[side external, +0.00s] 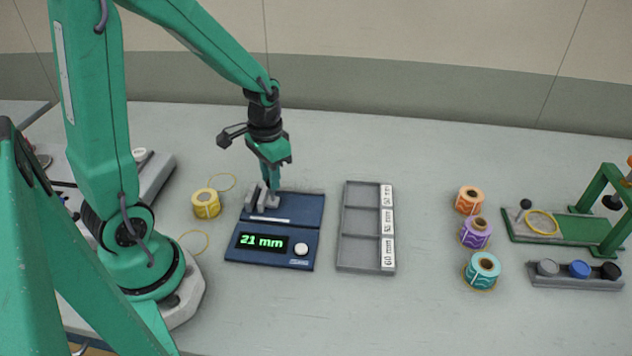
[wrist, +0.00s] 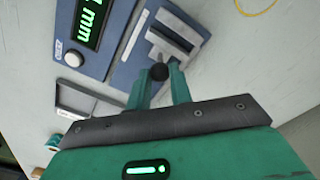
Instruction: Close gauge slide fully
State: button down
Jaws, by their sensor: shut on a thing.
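The blue gauge (side external: 300,215) lies on the table in front of my arm, and its green display (side external: 262,242) reads 21 mm. Grey upright jaws (side external: 251,197) stand at its back left with a gap between them. My gripper (side external: 270,183) points down at the gauge slide, and the slide's knob is hidden by my fingers in the side view. In the wrist view the dark round knob (wrist: 159,72) of the slide sits between the two green fingers of my gripper (wrist: 159,78). The grey jaws (wrist: 172,45) show just beyond it.
A grey three-compartment tray (side external: 360,223) with size labels stands right of the gauge. A yellow roll (side external: 206,204) stands close on its left, near loose yellow bands (side external: 222,182). Orange (side external: 469,200), purple (side external: 476,233) and teal (side external: 482,270) rolls and a green stand (side external: 560,228) are farther right.

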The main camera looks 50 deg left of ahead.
aim_at(264, 193)
jog(key=shift+s+a, duration=0.7)
jog(key=shift+a, duration=0.1)
jog(key=c, duration=1.3)
grip_release()
jog(key=shift+o, duration=0.2)
jog(key=shift+r, duration=0.1)
notch_tip(264, 193, up, 8)
jog(key=shift+d, duration=0.1)
jog(key=s+d+r+t, duration=0.5)
jog(key=s+d+r, duration=0.1)
jog(key=r, duration=0.3)
jog(key=shift+s+d+r+t, duration=0.15)
jog(key=shift+s+d+t, duration=0.15)
jog(key=shift+d, duration=0.6)
